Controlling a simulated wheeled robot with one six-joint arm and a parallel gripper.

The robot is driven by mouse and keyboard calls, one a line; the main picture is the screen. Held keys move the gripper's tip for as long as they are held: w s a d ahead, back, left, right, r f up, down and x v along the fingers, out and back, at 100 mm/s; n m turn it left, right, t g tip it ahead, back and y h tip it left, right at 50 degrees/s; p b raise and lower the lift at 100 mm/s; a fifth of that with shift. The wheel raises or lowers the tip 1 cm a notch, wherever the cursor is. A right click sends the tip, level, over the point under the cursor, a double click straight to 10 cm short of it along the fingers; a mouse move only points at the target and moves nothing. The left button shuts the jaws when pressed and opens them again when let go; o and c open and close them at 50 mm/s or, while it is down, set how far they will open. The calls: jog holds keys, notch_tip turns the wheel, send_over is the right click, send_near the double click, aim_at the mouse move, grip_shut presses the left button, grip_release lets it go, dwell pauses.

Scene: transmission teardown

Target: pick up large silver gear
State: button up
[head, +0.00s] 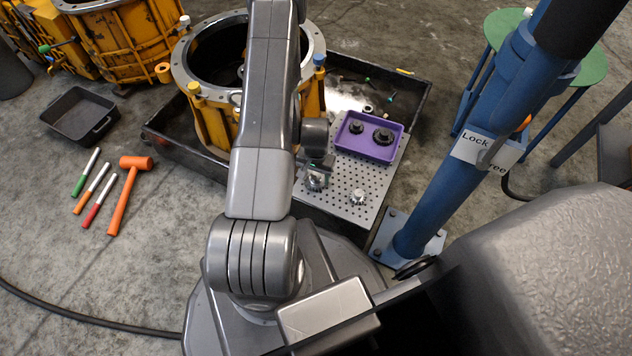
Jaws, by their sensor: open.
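A silver gear (314,184) sits on the perforated metal plate (381,200), directly below my gripper and partly hidden by it. It looks like the larger of two silver gears. A second, smaller-looking silver gear (358,197) sits to its right on the same plate. My gripper (318,172) points down at the larger gear, with its jaws open. The fingers are small and dark here, so I cannot tell whether they touch the gear or are around it.
A yellow housing (213,122) is to the left in a black tray (424,98). A blue post (437,192) rises on the right. An orange mallet (126,192) and markers lie on the left floor.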

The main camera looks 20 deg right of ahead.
grip_shut()
jog(key=shift+r, duration=0.1)
